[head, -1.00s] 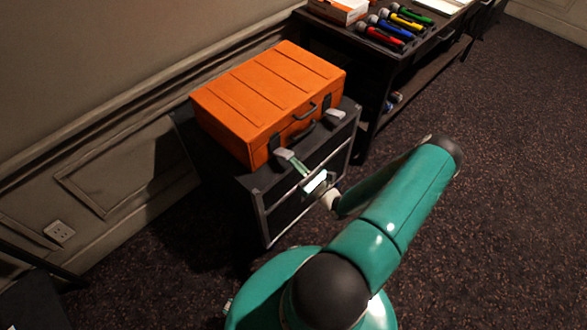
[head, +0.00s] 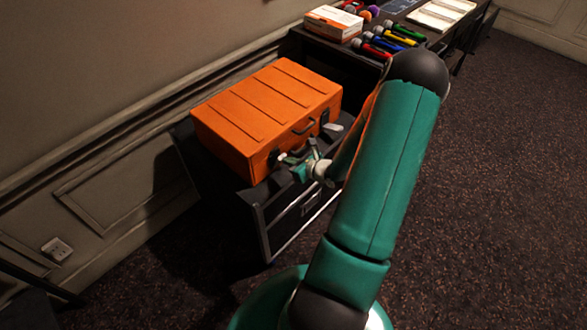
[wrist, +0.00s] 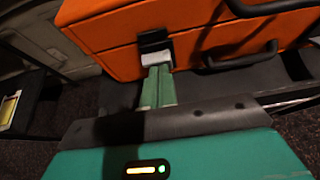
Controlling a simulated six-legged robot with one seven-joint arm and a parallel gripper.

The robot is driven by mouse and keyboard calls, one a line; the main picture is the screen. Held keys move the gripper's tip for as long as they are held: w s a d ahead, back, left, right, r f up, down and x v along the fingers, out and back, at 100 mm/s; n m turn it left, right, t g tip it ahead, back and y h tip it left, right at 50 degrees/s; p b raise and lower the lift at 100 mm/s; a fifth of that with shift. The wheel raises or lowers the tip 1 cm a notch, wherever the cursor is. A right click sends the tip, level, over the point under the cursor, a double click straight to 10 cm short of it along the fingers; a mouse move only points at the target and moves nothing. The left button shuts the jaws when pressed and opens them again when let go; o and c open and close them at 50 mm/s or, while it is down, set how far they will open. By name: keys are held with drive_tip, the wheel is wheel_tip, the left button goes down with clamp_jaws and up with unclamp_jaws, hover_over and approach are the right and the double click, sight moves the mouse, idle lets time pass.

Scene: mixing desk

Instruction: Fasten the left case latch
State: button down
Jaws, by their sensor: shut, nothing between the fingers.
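The orange case (head: 265,112) lies shut on a dark cabinet, its handle side facing me. Its left latch (head: 273,157) is at the front face's left end. In the wrist view the latch shows a black catch (wrist: 153,39) above a light grey flap (wrist: 157,58). My gripper (head: 286,159) is shut and empty. Its green fingertips (wrist: 160,72) are right at the flap's lower edge and look to touch it. How closely the flap lies against the case is hard to tell. The right latch has a pale flap (head: 333,127) sticking outward.
The dark cabinet (head: 268,215) carries the case. The black handle (head: 304,127) is right of the left latch. Behind stands a dark desk with several coloured microphones (head: 390,40) and a white-and-orange box (head: 333,22). Carpet is clear on the right.

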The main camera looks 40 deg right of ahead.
drive_tip(key=shift+w+r+g, duration=0.25)
drive_tip(key=shift+g, duration=0.25)
drive_tip(key=shift+a+r, duration=0.1)
drive_tip(key=shift+r, duration=0.7)
